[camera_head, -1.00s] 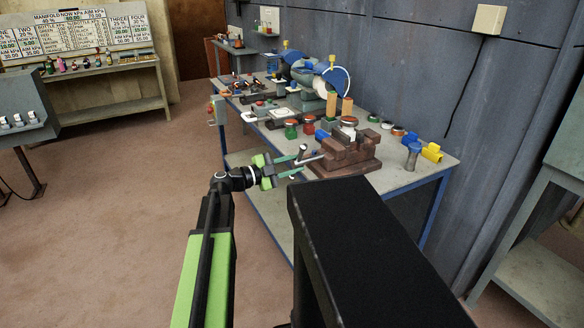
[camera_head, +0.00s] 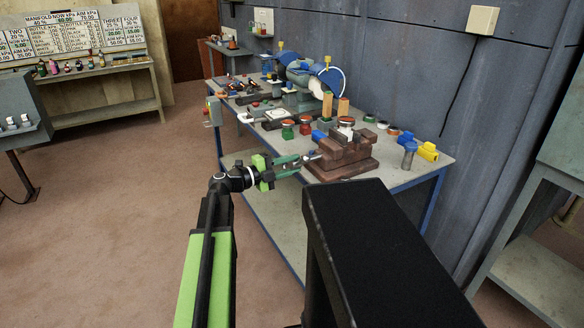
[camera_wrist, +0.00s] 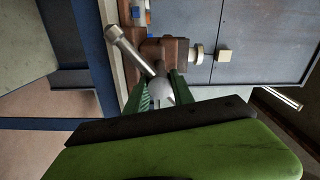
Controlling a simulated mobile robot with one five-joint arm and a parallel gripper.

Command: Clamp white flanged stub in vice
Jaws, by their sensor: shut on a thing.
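The vice's grey metal handle (camera_wrist: 130,50) slants toward my gripper. My gripper (camera_head: 300,162) is at the vice's left front side, shut on the handle's screw end. In the wrist view my gripper's green fingers (camera_wrist: 163,92) lie on both sides of a rounded grey end. Whether the jaws press on the stub cannot be told.
The vice stands near the bench's (camera_head: 410,180) front corner. Green and red-topped pots (camera_head: 288,130), a blue block (camera_head: 318,136), a grey post (camera_head: 409,154) and a yellow part (camera_head: 428,151) stand around it. A grinder (camera_head: 310,75) is farther back. Open floor lies left.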

